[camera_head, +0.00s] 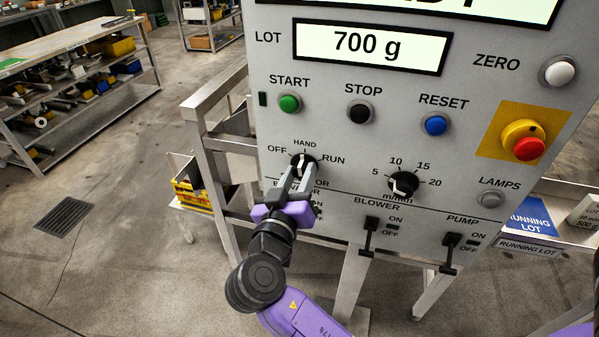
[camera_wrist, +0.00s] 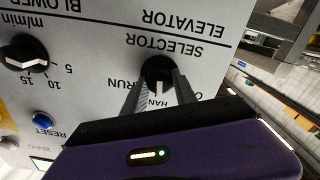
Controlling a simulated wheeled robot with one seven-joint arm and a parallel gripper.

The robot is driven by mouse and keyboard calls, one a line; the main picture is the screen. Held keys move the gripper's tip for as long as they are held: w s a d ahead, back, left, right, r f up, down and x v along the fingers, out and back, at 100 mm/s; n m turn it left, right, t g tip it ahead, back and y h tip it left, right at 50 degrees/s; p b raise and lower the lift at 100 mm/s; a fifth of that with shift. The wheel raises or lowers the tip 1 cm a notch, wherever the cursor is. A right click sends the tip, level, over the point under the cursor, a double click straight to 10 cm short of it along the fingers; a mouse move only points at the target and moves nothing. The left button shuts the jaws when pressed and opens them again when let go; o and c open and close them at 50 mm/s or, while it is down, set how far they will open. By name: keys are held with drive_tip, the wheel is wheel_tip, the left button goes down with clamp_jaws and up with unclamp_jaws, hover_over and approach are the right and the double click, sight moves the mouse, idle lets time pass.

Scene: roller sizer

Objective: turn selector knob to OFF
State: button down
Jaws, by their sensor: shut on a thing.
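The selector knob (camera_head: 304,160) is a black round knob on the grey panel (camera_head: 270,120), with OFF at its left, HAND above and RUN at its right. My gripper (camera_head: 298,174) comes from below with its two grey fingers on either side of the knob, shut on it. In the wrist view, which shows the panel upside down, the knob (camera_wrist: 158,69) sits between the fingertips. Its white mark appears to point towards HAND, though the fingers partly cover it. The SELECTOR label is hidden in the head view but readable in the wrist view.
The m/min dial (camera_head: 403,185) is to the right, with the blower switch (camera_head: 371,235) and pump switch (camera_head: 450,252) below. The START button (camera_head: 289,103), STOP button (camera_head: 360,112), RESET button (camera_head: 436,125) and red emergency button (camera_head: 528,148) are above.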

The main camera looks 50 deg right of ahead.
drive_tip(key=n+p, duration=0.3)
drive_tip(key=n, duration=0.2)
drive_tip(key=shift+r, duration=0.15)
drive_tip(key=n+p, duration=0.3)
drive_tip(key=n, duration=0.2)
drive_tip(key=shift+f+p, duration=0.2)
drive_tip(key=shift+p, duration=0.2)
drive_tip(key=shift+n, duration=0.3)
drive_tip(key=shift+a, duration=0.1)
drive_tip(key=c, duration=1)
unclamp_jaws()
drive_tip(key=b+v, duration=0.1)
drive_tip(key=v, duration=0.6)
drive_tip(key=shift+a+b, duration=0.3)
drive_tip(key=shift+a, duration=0.05)
